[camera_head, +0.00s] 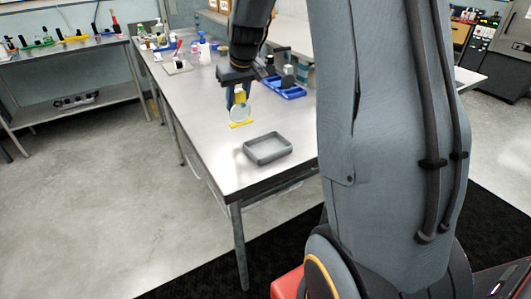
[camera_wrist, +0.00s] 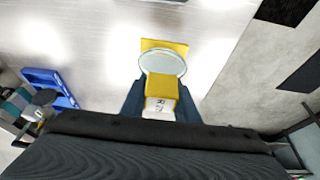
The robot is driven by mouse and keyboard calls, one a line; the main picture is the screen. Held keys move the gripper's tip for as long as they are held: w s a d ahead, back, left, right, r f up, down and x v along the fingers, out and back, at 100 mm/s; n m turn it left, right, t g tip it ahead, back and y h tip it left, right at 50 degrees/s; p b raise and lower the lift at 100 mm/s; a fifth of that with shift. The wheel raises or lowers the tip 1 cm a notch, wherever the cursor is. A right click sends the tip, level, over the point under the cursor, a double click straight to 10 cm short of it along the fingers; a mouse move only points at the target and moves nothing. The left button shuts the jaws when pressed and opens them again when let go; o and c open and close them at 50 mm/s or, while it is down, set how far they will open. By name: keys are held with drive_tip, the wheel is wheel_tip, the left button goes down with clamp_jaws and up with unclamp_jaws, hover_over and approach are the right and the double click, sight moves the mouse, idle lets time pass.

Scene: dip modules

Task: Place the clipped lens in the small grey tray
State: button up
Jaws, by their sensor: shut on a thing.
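My gripper (camera_head: 238,97) is shut on the clipped lens (camera_head: 239,114), a round clear disc with yellow parts at its top and bottom. The gripper points down and holds the lens upright over the table. In the wrist view, the dark blue fingers (camera_wrist: 160,103) stand on both sides of the yellow clip and its white, marked part; the lens (camera_wrist: 163,62) extends beyond them. The small grey tray (camera_head: 267,158) sits on the table nearer the front edge, right of and below the lens in the head view. It looks empty, and the lens is apart from it.
The long metal table (camera_head: 215,150) is clear around the tray. A blue tray (camera_head: 293,94) with items stands behind and to the right; it also shows in the wrist view (camera_wrist: 50,86). Bottles (camera_head: 203,48) and small items stand at the far end.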

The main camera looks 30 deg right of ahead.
drive_tip(key=s+d+r+b, duration=0.1)
drive_tip(key=s+d+r, duration=0.15)
drive_tip(key=s, duration=0.25)
drive_tip(key=s+d+r+b, duration=0.1)
drive_tip(key=s+r, duration=0.2)
drive_tip(key=s, duration=0.2)
drive_tip(key=p, duration=0.1)
hover_over(264, 147)
wheel_tip(264, 147, down, 8)
drive_tip(key=shift+f+n, duration=0.3)
drive_tip(key=shift+f, duration=0.85)
drive_tip(key=shift+f, duration=0.2)
drive_tip(key=o, duration=1.1)
drive_tip(key=shift+c, duration=0.2)
drive_tip(key=shift+r, duration=0.15)
